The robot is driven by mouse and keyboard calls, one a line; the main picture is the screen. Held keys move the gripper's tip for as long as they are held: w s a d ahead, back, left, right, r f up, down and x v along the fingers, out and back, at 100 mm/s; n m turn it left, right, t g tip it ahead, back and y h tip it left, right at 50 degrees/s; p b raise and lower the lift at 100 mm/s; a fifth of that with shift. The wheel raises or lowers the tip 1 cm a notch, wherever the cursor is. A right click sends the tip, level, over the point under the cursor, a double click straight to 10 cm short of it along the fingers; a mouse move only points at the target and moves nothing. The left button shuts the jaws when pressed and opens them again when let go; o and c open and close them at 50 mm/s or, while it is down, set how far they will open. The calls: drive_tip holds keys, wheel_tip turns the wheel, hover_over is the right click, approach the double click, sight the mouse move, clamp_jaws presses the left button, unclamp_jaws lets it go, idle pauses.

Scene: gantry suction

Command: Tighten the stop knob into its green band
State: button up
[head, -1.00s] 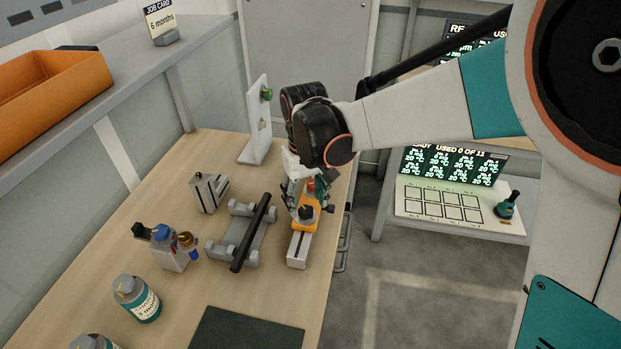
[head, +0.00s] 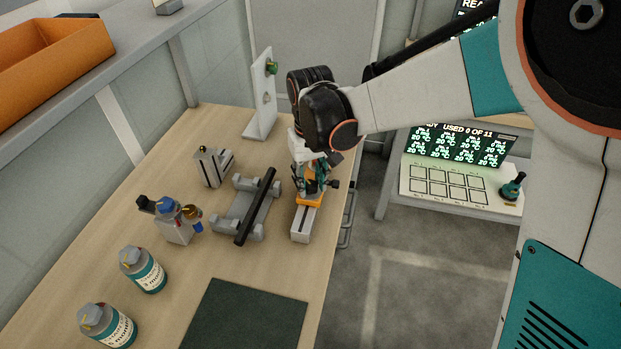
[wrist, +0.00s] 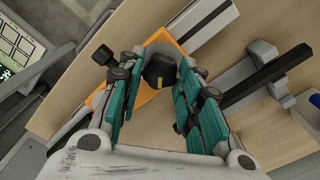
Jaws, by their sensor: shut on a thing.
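The stop knob (wrist: 158,70) is black with a short yellow mark. It stands on an orange carriage (wrist: 157,107), also seen in the head view (head: 309,201), which sits on a pale rail (head: 302,226) near the bench's right edge. My gripper (head: 311,190) points down over the carriage. In the wrist view its teal fingers (wrist: 166,63) are shut on the stop knob, one on each side. The knob is hidden behind the fingers in the head view. I cannot make out a green band in either view.
A second black knob (head: 334,184) sticks out from the carriage's side. A grey cradle with a dark bar (head: 254,210) stands close left of the rail. A slotted grey block (head: 211,168), bottles (head: 143,270) and a dark mat (head: 245,318) lie further off. An upright white plate (head: 262,97) stands behind.

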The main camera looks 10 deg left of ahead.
sight(310, 184)
drive_tip(key=shift+m, duration=0.9)
drive_tip(key=o, duration=1.1)
drive_tip(key=shift+r, duration=0.1)
wheel_tip(310, 184, up, 7)
drive_tip(key=shift+r, duration=0.15)
drive_tip(key=shift+w, duration=0.15)
